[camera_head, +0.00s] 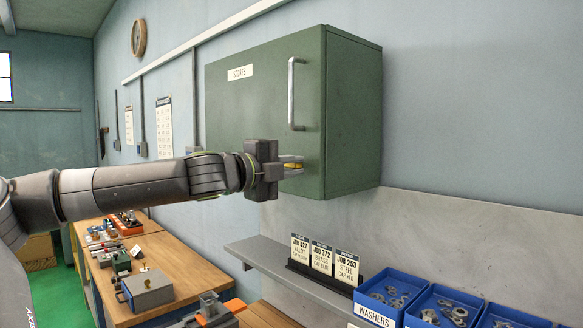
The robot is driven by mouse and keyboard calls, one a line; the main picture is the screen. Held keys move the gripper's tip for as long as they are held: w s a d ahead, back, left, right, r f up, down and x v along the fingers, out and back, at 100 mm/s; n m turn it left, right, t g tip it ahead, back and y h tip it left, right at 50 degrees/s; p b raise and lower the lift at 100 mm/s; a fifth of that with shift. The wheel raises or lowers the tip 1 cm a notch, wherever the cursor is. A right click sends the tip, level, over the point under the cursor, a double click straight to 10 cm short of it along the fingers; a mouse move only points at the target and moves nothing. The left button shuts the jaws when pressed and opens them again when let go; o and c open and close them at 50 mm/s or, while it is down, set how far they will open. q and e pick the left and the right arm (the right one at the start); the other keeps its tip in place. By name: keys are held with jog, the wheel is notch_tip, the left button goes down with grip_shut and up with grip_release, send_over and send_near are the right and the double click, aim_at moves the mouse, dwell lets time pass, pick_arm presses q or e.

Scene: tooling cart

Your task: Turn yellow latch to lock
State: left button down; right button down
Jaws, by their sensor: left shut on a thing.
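The yellow latch (293,166) is on the lower right of the front of the green cabinet (240,115), below a metal bar handle (292,94). Only a small yellow piece of it shows between my fingers. My left gripper (293,166) reaches in from the left and is shut on the latch, with one finger above it and one below. The latch's base and its exact angle are hidden by the fingers. The cabinet door looks closed and bears a STORES label. My right gripper is not in view.
A grey shelf (262,257) below the cabinet holds job cards (320,258). Blue bins (393,292) of washers stand at the lower right. A wooden bench (185,265) with tools and a metal box (149,291) lies below my left arm. The wall right of the cabinet is clear.

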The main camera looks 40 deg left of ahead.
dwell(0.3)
pick_arm(q)
jog(key=c, duration=1.4)
grip_release()
jog(key=shift+w, duration=0.1)
jog(key=shift+c, duration=0.2)
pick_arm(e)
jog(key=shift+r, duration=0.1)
